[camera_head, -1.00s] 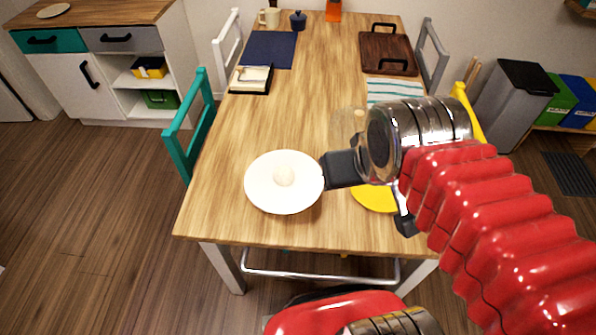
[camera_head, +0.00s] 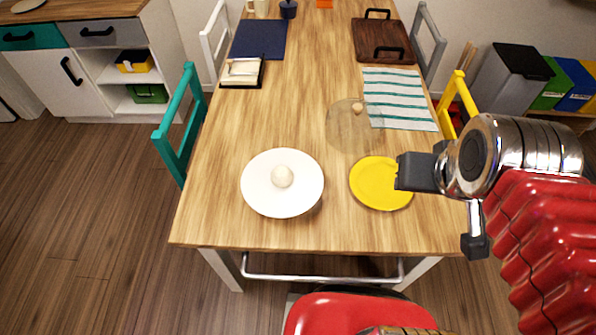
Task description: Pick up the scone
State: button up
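A small pale round item (camera_head: 282,176), which looks like the scone, rests on a white plate (camera_head: 262,202) near the front left of the table. My gripper (camera_head: 438,212) is right of it, over the table's front right edge. Its two dark fingers are wide apart with nothing between them. The left finger overlaps the right rim of a yellow plate (camera_head: 372,190) in the view; I cannot tell its height above it.
A clear glass lid (camera_head: 345,130) with a wooden knob lies behind the yellow plate. A striped cloth (camera_head: 398,95), wooden tray (camera_head: 380,42), navy mat (camera_head: 258,38) and black-edged box (camera_head: 242,72) lie farther back. Chairs line both sides.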

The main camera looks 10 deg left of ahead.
aim_at(281, 177)
jog(key=z, duration=0.15)
jog(key=k, duration=1.2)
jog(key=u, duration=1.4)
jog(key=i, duration=1)
jog(key=u, duration=0.05)
